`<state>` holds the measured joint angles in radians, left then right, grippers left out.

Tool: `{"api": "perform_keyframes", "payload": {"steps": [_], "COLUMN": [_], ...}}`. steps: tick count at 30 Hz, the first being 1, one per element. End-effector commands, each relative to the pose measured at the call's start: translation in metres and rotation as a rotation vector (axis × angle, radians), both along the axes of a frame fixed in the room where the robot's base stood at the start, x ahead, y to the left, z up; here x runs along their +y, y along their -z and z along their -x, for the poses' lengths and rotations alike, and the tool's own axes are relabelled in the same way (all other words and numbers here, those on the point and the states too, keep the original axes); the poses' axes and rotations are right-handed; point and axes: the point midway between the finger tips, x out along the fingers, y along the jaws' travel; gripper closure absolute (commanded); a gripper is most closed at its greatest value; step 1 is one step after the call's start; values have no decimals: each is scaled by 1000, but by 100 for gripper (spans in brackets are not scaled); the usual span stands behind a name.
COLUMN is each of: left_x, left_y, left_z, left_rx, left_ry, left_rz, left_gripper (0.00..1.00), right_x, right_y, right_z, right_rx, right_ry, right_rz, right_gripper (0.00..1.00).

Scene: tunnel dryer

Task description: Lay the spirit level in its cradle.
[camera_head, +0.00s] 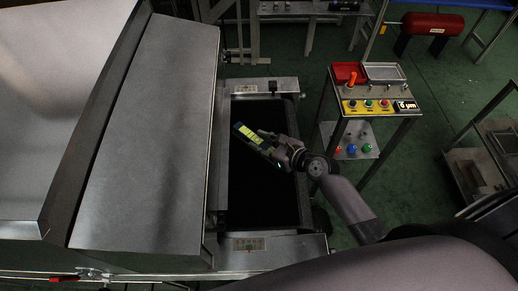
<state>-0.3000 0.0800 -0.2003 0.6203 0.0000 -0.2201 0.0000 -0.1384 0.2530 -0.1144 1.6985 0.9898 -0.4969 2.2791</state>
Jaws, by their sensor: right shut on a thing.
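The spirit level (247,132), a small dark bar with a yellow-green face, is in my right gripper (262,140). The gripper is shut on it and holds it tilted over the black belt (255,190) of the dryer. I cannot tell how high above the belt it is. My left gripper is not in view. I cannot make out the cradle for certain. A small stand (362,122) to the right carries a red tray (347,72) and a grey rimmed tray (384,72).
The dryer's large metal hood (150,130) stands left of the belt. The stand has a yellow button panel and coloured knobs on its lower shelf. A red cylinder (433,24) is at the back right. Green floor lies open beyond the stand.

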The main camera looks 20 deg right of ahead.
Motion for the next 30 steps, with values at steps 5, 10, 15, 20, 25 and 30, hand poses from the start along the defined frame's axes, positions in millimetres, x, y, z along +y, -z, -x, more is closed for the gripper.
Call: {"api": "perform_keyframes", "payload": {"steps": [5,10,15,20,25,30], "left_x": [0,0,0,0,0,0], "left_y": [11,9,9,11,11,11], "left_z": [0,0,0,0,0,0], "left_rx": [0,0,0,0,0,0], "left_ry": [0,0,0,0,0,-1], "left_rz": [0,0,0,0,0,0], "left_gripper": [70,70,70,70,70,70], "right_x": [-1,7,7,7,7,7], "right_y": [25,34,35,37,40,40], "right_z": [-1,-3,-3,-3,-2,-2], "right_rx": [-2,-4,-4,-4,1,1], "right_ry": [0,2,3,3,1,1], "right_rz": [0,-1,-1,-2,0,0], "right_gripper": [100,100,100,100,66,55]}}
